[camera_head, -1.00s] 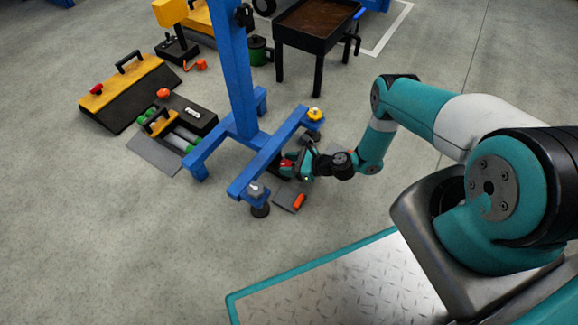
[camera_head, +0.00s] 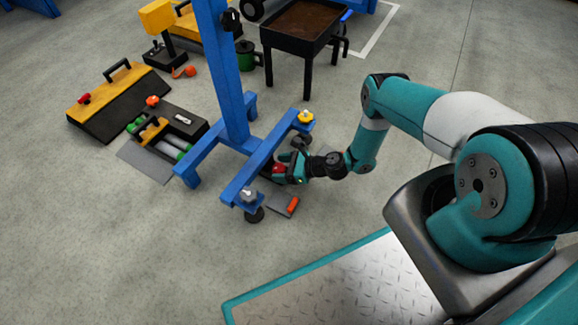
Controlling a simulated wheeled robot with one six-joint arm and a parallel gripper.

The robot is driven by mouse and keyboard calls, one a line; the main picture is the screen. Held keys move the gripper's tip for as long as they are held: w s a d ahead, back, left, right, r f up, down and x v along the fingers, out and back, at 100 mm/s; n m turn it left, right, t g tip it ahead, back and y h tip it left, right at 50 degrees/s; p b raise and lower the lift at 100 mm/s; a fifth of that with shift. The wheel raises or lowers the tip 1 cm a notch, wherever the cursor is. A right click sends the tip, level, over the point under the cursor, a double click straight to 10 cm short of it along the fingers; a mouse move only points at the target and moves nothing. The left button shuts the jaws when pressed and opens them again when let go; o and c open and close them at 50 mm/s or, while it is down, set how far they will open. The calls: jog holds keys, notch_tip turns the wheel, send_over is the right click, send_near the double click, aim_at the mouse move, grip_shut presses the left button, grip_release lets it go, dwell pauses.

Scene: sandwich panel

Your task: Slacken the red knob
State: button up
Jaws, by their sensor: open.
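A small red knob (camera_head: 278,168) shows low beside the near foot beam of the blue stand (camera_head: 265,155). My gripper (camera_head: 283,166) is at the end of my teal arm, close to the floor and just right of that beam. Its jaws are open and lie right at the red knob. I cannot tell whether a finger touches it. The gripper body and the beam hide part of the knob.
A yellow knob (camera_head: 306,116) and a grey knob (camera_head: 248,194) sit on the beam's ends. A dark plate with an orange-red piece (camera_head: 293,204) lies below the gripper. A yellow-black toolbox (camera_head: 118,98) stands left.

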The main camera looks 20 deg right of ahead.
jog(key=p+v, duration=0.7)
jog(key=v, duration=1)
jog(key=shift+s, duration=0.2)
jog(key=shift+o, duration=0.2)
jog(key=shift+d, duration=0.1)
